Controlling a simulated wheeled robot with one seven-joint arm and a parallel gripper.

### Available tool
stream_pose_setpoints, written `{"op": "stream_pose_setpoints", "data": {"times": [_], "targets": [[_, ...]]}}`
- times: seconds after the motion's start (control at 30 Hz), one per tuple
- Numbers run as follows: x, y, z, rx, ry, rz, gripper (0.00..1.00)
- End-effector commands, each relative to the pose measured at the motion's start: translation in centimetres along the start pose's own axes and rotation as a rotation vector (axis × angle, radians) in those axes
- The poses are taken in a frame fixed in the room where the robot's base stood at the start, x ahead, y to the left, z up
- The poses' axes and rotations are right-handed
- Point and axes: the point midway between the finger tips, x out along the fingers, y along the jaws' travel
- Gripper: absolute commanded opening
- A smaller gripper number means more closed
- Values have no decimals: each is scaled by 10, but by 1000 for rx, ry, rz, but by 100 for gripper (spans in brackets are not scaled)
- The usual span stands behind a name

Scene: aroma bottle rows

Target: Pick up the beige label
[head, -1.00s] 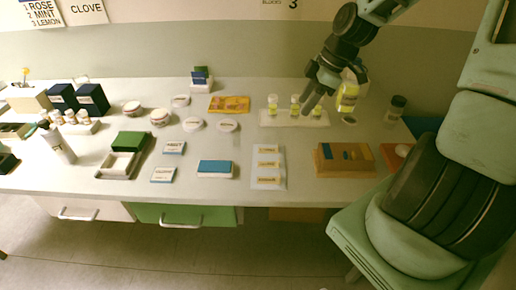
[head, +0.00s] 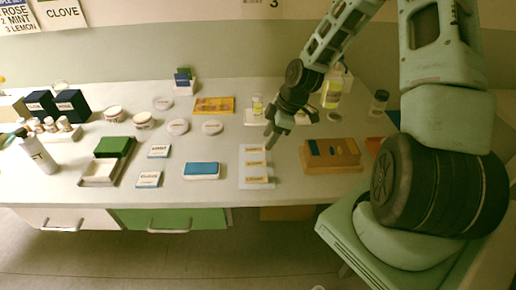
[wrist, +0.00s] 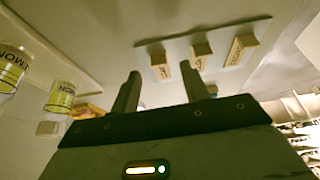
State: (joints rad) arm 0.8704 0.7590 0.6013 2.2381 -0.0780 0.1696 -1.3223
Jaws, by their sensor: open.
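Three beige labels lie in a column on a white card (head: 245,171) on the table: a far one (head: 255,149), a middle one (head: 256,163) and a near one (head: 257,180). They carry dark print too small to read. In the wrist view they stand out as small blocks (wrist: 158,66), (wrist: 202,50), (wrist: 240,51) beyond my fingertips. My gripper (head: 271,138) is open and empty, above the table by the far end of the card. Its two spread fingers show in the wrist view (wrist: 160,80), with nothing between them.
A wooden block tray (head: 333,167) is right of the card, a blue-topped box (head: 202,171) left. Lemon bottles (wrist: 62,97) show at the wrist view's left.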

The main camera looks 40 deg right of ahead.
Motion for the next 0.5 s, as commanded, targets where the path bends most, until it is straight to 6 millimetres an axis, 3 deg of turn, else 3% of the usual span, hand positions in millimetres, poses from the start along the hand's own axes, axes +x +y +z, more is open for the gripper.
{"op": "stream_pose_setpoints", "data": {"times": [0.2, 0.47, 0.5], "targets": [[25, 0, 0, -2, 0, -2, 45], [28, 1, 0, -1, 0, 0, 45], [28, 1, 0, -1, 0, 0, 37]]}}
